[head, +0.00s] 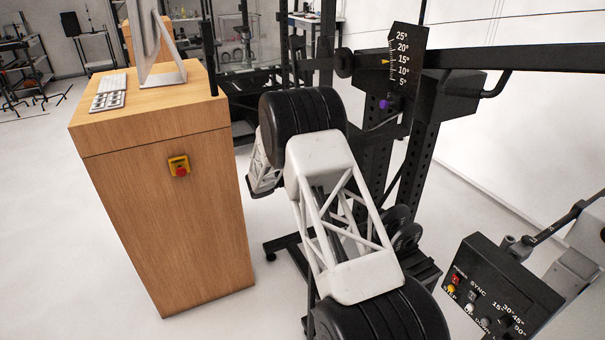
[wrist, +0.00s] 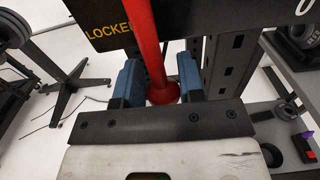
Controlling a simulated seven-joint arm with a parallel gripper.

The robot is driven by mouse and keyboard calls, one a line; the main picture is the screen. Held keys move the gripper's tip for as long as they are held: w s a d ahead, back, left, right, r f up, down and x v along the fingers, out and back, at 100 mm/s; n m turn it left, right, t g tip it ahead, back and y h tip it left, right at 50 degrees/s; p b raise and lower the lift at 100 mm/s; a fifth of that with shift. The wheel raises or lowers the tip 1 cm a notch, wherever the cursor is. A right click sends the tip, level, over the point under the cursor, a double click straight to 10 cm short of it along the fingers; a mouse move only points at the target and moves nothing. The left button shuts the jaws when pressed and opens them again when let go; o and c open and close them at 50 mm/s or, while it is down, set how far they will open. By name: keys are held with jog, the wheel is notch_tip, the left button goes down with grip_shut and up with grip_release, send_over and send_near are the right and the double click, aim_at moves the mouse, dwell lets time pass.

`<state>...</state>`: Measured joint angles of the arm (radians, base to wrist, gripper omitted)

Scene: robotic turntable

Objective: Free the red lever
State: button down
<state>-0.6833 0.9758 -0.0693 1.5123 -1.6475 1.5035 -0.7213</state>
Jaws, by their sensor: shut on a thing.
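The red lever (wrist: 148,40) runs down from the top of the wrist view to a round red base or knob between my fingers. My gripper (wrist: 160,80) has its two blue-padded fingers on either side of it and is shut on it. Just behind the lever is a dark plate (wrist: 110,35) with yellow lettering that reads "LOCKE", the rest covered by the lever. In the head view my arm hides both the lever and the fingers.
A dark frame carries an angle scale (head: 402,62) and a purple knob (head: 384,104). A control box (head: 500,290) stands at the lower right. A wooden cabinet (head: 165,200) with an emergency stop (head: 180,167) is at the left. Weight discs (wrist: 297,42) are at the right in the wrist view.

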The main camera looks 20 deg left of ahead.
jog(key=shift+s, duration=0.1)
jog(key=s+d+r+n, duration=0.6)
jog(key=r+n, duration=0.1)
jog(key=n, duration=0.8)
jog(key=shift+s+d+r, duration=0.25)
jog(key=shift+s+d, duration=0.05)
dwell(0.5)
jog(key=c, duration=0.8)
grip_release()
jog(key=shift+o, duration=0.2)
jog(key=v, duration=0.7)
jog(key=shift+s+a, duration=0.3)
jog(key=shift+r, duration=0.1)
